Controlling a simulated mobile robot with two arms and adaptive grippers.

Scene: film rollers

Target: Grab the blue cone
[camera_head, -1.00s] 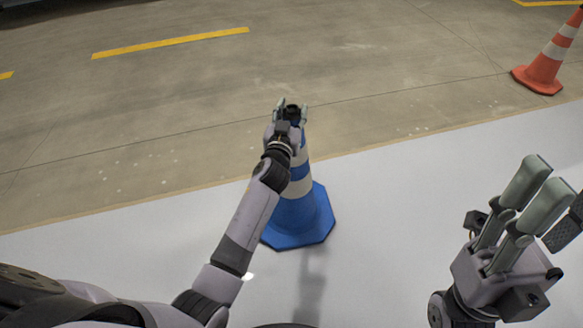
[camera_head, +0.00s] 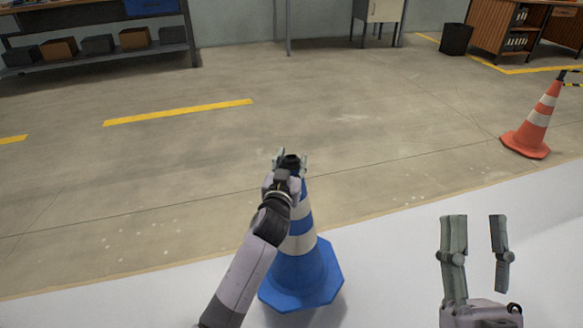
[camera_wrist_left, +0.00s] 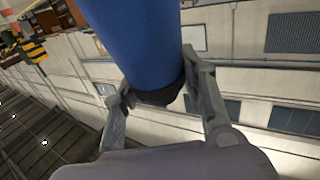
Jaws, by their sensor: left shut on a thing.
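The blue cone (camera_head: 302,268) with white bands stands upright on the pale floor strip, base down, in the head view. My left gripper (camera_head: 291,160) is at the cone's narrow top and shut on it; the hand hides part of the top. In the left wrist view the blue cone (camera_wrist_left: 140,40) runs between the two fingers of my left gripper (camera_wrist_left: 160,88), with its dark tip showing near them. My right gripper (camera_head: 476,238) is at the lower right of the head view, its fingers apart with nothing between them.
An orange and white cone (camera_head: 531,127) stands at the far right on the concrete. A shelf with boxes (camera_head: 96,43) is at the back left, a dark bin (camera_head: 456,39) and a wooden desk (camera_head: 492,30) at the back right. The concrete between is clear.

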